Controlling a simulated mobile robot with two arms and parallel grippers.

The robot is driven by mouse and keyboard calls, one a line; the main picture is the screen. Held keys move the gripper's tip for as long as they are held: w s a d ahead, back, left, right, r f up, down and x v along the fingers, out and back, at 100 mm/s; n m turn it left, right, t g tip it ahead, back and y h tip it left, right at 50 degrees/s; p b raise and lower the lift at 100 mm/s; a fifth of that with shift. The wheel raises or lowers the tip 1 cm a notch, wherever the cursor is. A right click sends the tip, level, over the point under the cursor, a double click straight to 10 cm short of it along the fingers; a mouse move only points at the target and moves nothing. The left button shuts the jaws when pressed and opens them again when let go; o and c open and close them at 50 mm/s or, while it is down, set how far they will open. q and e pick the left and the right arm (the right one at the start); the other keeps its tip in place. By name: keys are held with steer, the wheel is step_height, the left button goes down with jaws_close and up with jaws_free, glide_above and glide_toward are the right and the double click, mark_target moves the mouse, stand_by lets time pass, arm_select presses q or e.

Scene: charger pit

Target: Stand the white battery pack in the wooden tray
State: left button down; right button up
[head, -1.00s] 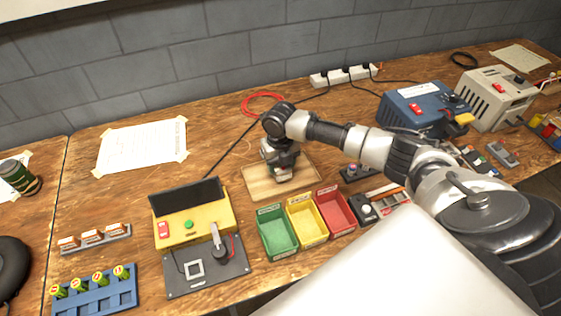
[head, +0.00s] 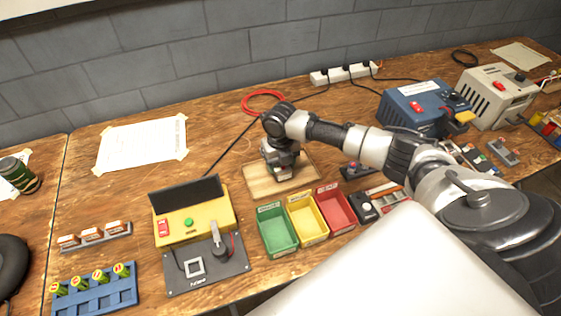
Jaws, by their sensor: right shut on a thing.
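The wooden tray (head: 258,182) lies on the bench behind the small coloured bins, in the middle of the head view. My right gripper (head: 283,168) points down over the tray, shut on a small pale block that looks like the white battery pack (head: 284,175). The gripper and wrist cover most of the pack. I cannot tell whether its lower end touches the tray floor. My left gripper is not in view.
Green (head: 277,232), yellow (head: 307,218) and red (head: 335,207) bins stand just in front of the tray. A yellow tester (head: 194,224) is at left. A blue power unit (head: 424,106) stands at right, and a white power strip (head: 343,75) lies behind.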

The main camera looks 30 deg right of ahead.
steer(key=shift+f, duration=0.15)
steer(key=o, duration=1.4)
steer(key=shift+c, duration=0.2)
steer(key=shift+r+p, duration=3.45)
steer(key=shift+r, duration=0.1)
